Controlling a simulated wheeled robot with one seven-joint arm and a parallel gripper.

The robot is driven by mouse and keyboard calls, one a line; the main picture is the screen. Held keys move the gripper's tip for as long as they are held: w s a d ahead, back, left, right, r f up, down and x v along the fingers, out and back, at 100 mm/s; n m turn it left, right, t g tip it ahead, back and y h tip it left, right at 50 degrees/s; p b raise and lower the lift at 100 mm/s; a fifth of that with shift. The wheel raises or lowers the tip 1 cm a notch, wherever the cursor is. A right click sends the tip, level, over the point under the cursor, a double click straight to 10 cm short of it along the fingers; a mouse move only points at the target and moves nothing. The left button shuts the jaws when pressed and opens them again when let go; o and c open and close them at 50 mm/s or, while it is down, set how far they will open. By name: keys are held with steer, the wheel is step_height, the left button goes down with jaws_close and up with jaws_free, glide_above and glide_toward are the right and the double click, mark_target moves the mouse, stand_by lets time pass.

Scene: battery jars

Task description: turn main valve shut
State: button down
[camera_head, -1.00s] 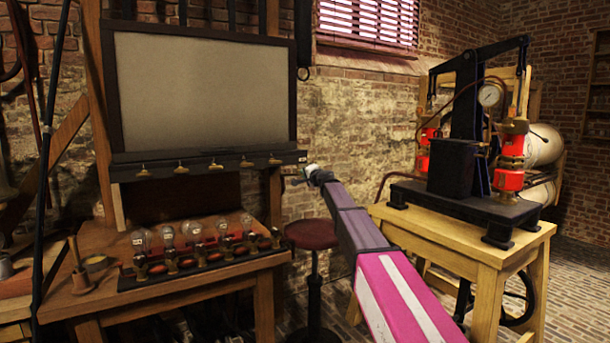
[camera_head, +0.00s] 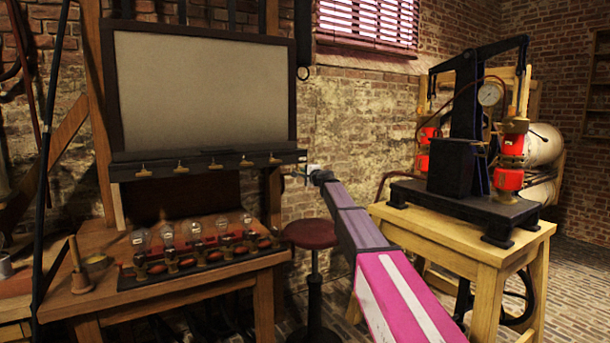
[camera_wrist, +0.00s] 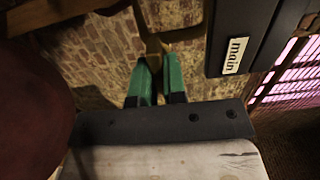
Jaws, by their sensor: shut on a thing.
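The main valve's brass handle (camera_wrist: 153,44) is at the top centre of the wrist view, beside a dark block with a pale label (camera_wrist: 234,55) reading "main". My gripper (camera_wrist: 155,76) has its two green fingers close together, shut on the brass handle; the fingers hide part of it. In the head view my gripper (camera_head: 310,172) is small, at the right end of the dark rail (camera_head: 215,165) under the pale panel. The main valve's handle cannot be made out in the head view.
Several small brass taps (camera_head: 228,163) line the rail. Glass bulbs (camera_head: 192,231) stand on the wooden bench (camera_head: 190,288) below. A red stool (camera_head: 311,233) is below my gripper. A pump-like machine (camera_head: 463,150) stands on a table at right.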

steer(key=c, duration=1.2)
jaws_free()
steer(key=shift+s, duration=0.15)
steer(key=v, duration=1)
steer(key=shift+s+d, duration=0.25)
